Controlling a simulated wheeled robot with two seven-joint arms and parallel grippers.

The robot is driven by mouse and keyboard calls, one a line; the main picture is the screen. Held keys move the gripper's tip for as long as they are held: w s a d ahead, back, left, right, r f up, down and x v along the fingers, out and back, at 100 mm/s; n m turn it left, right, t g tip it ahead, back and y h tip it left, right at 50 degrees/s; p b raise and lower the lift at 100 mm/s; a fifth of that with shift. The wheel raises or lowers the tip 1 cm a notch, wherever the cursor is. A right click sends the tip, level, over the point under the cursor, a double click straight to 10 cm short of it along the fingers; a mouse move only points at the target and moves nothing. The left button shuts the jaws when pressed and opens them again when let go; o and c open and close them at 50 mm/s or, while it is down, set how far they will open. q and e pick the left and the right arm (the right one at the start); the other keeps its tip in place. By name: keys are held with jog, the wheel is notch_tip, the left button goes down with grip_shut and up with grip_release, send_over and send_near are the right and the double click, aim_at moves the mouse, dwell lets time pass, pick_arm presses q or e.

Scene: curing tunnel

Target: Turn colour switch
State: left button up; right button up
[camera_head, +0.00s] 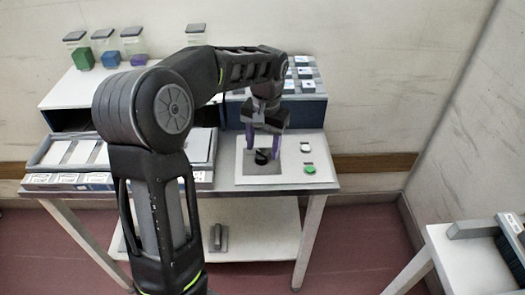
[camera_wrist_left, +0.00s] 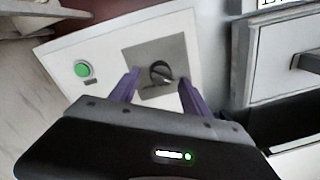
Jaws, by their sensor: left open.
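The colour switch is a black rotary knob (camera_head: 261,157) on a grey square plate, set in a white panel (camera_head: 250,181) on the table's right part. It also shows in the left wrist view as a dark knob (camera_wrist_left: 161,73) with a pale mark. My left gripper (camera_head: 265,145) points down over the knob with its purple fingers apart. In the left wrist view the fingertips (camera_wrist_left: 158,80) stand on either side of the knob; I cannot tell whether they touch it. A green button (camera_head: 310,169) sits on the panel to the right of the knob. My right gripper is not in view.
A blue-grey drawer unit (camera_head: 305,110) stands behind the panel. A shallow compartment tray (camera_head: 70,180) lies left, partly behind my arm. Jars with coloured contents, such as a green one (camera_head: 82,58), stand on the upper shelf. Another white table (camera_head: 460,262) is at the lower right.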

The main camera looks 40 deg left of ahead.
aim_at(264, 153)
pick_arm(q)
notch_tip(264, 153, up, 5)
jog(key=shift+d+r, duration=0.1)
jog(key=shift+d, duration=0.05)
dwell(0.6)
